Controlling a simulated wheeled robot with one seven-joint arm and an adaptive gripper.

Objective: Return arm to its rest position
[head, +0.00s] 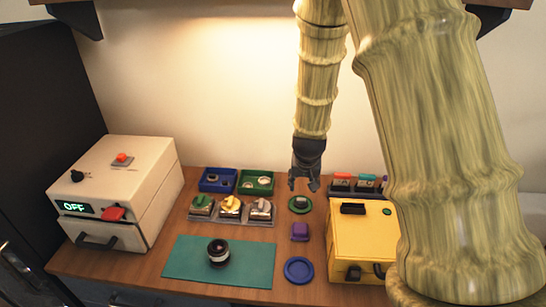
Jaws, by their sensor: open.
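My gripper (304,186) is open and points down above the back of the wooden table. It appears empty. Its fingertips are just above a small green round piece (300,204) in the picture; the gap in depth is hard to judge. My bamboo-textured arm comes down from the top of the picture, and a large link covers much of the right side. A dark lens (218,252) stands on a teal mat (257,270) at the front, apart from my gripper.
A white box (160,186) reading OFF stands at left, a yellow box (362,240) at right. Blue (217,188) and green (257,190) trays sit at the back, above several fixtures. A purple block (300,231) and blue dish (299,270) lie mid-table. A shelf (225,4) overhangs above.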

